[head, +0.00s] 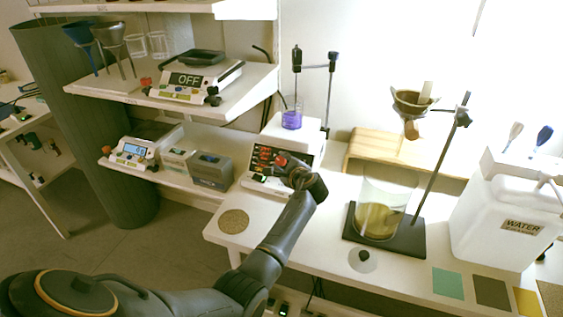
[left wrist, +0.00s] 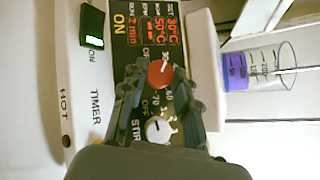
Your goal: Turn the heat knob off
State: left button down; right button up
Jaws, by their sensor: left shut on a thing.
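The hot plate stirrer (head: 311,143) stands on the bench, with its dark front panel facing me. My left gripper (head: 291,167) is at this panel. In the left wrist view, the red knob (left wrist: 160,73), which I take for the heat knob, sits between the fingertips of my left gripper (left wrist: 160,84), which is shut on it. Its label is partly hidden by the fingers, and I cannot tell its setting. A white knob (left wrist: 157,129) marked STIR lies beside it. The display (left wrist: 158,27) shows red 30°C, 50°C and 2 min, with ON lit. My right gripper is not in view.
A beaker of purple liquid (head: 292,118) stands on the stirrer. A glass vessel on a dark stand (head: 383,232) is to the right, with a white water container (head: 505,222) beyond. A grey box (head: 211,170) stands left of the stirrer. The bench front has a cork mat (head: 233,221).

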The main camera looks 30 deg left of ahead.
pick_arm(q)
jog(key=n+g, duration=0.1)
jog(key=n+g+p, duration=0.1)
jog(key=n, duration=0.1)
jog(key=n+g+h, duration=0.1)
jog(key=shift+w+r+n, duration=0.2)
jog(key=shift+r+n, duration=0.1)
jog(key=shift+a+n+g+h+p, duration=0.1)
jog(key=shift+n+g+h+p, duration=0.65)
jog(key=shift+n, duration=0.65)
jog(key=c, duration=1)
grip_release()
jog(key=shift+r, duration=0.1)
jog(key=v, duration=1.2)
jog(key=shift+w, duration=0.15)
